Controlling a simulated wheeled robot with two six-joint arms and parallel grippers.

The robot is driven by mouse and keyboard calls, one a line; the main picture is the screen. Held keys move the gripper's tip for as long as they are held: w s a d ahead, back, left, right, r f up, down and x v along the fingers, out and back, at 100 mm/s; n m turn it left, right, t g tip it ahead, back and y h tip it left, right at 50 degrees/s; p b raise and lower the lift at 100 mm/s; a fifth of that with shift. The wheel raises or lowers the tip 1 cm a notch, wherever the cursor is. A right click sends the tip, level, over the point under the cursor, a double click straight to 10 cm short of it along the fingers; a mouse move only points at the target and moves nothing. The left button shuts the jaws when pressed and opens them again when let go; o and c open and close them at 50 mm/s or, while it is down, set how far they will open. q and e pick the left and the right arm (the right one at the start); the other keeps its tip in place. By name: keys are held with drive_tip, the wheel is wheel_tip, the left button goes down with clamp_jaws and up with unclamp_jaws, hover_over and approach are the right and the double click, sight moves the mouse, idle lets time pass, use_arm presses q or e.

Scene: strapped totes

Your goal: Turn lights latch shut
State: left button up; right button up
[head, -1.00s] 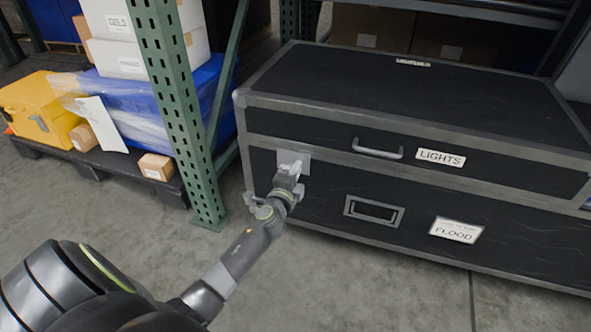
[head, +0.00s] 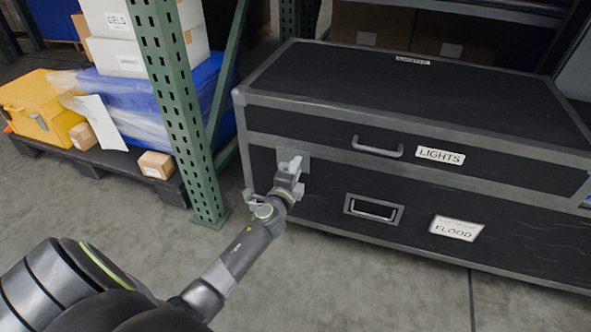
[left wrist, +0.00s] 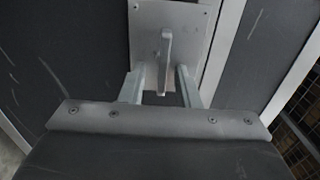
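The LIGHTS case (head: 330,135) is a black road case with grey metal edges, lid down, standing at the right of the head view. Its latch (head: 292,162) is on a metal plate near the left end of the front. In the left wrist view the latch lever (left wrist: 166,48) sticks out from its plate (left wrist: 146,22). My left gripper (head: 290,178) is at the latch. Its two fingers (left wrist: 160,86) are apart, one on each side of the lever's lower end; contact cannot be told. My right gripper is not in view.
A green rack post (head: 172,110) stands close left of the case. A low black pallet (head: 120,180) holds a yellow case (head: 42,105), small cartons and a wrapped blue load. Bare concrete floor (head: 380,285) lies in front.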

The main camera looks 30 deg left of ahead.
use_arm(q)
drive_tip(key=p+v, duration=0.1)
drive_tip(key=v, duration=1.6)
drive_tip(key=shift+s+d, duration=0.15)
drive_tip(key=shift+s, duration=0.05)
drive_tip(key=shift+r, duration=0.15)
